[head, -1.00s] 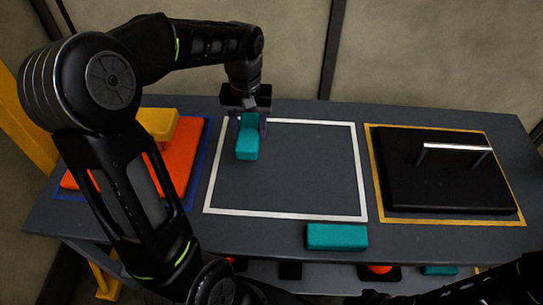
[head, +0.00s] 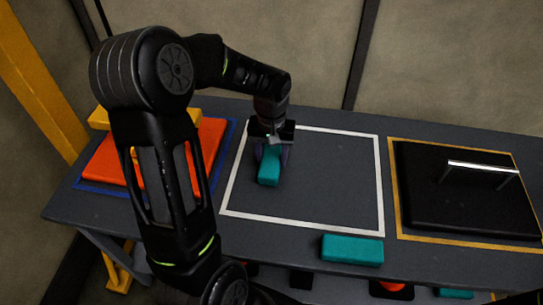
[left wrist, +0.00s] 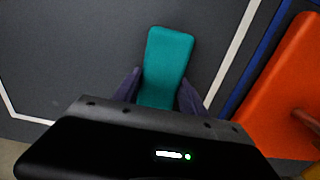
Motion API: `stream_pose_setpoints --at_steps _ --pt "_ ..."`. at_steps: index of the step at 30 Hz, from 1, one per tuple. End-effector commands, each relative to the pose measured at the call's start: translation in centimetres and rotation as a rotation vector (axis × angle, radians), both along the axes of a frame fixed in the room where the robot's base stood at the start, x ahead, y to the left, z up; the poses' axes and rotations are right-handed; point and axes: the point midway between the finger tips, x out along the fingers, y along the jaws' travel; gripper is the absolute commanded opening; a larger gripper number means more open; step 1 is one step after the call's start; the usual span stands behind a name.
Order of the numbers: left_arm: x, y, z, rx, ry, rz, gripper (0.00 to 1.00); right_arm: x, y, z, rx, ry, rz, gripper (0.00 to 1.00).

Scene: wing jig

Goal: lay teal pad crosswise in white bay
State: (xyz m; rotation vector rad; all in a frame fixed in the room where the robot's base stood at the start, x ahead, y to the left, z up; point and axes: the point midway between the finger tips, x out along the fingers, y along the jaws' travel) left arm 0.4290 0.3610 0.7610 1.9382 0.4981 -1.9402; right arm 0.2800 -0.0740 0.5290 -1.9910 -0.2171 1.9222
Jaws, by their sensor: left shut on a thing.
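A teal pad (head: 269,171) is between the fingers of my left gripper (head: 271,154), inside the white-outlined bay (head: 306,214) near its far left corner. In the left wrist view the pad (left wrist: 168,60) sticks out from between the two dark fingers of the gripper (left wrist: 160,95), which is shut on it. In the head view its long side points roughly toward the front edge. I cannot tell whether it touches the table. A second teal pad (head: 352,249) lies outside the bay, at the table's front edge. My right gripper is not in view.
An orange block (head: 212,148) with a yellow piece stands in the blue-outlined bay on the left; it also shows in the left wrist view (left wrist: 285,95). A black block (head: 450,215) with a metal handle fills the yellow-outlined bay on the right. The rest of the white bay is clear.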

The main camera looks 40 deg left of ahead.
Motion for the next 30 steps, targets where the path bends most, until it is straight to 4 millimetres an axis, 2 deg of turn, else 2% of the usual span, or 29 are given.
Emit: stream_pose_setpoints --at_steps 10,11,18,26,30 --pt "0.01 0.02 -0.40 0.000 -0.001 0.000 0.10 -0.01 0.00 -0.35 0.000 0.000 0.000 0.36" --pt "0.02 0.02 -0.31 0.000 -0.001 0.000 0.51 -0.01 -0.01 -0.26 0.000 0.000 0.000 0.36" --pt "0.01 0.02 -0.25 0.000 -0.001 0.000 0.70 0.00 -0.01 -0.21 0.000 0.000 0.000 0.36" --pt "0.01 0.02 -0.17 0.000 -0.001 0.000 0.71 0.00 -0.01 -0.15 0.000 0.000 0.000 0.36" --pt "0.05 0.03 0.49 0.001 -0.002 0.000 0.71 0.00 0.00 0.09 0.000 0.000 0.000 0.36"
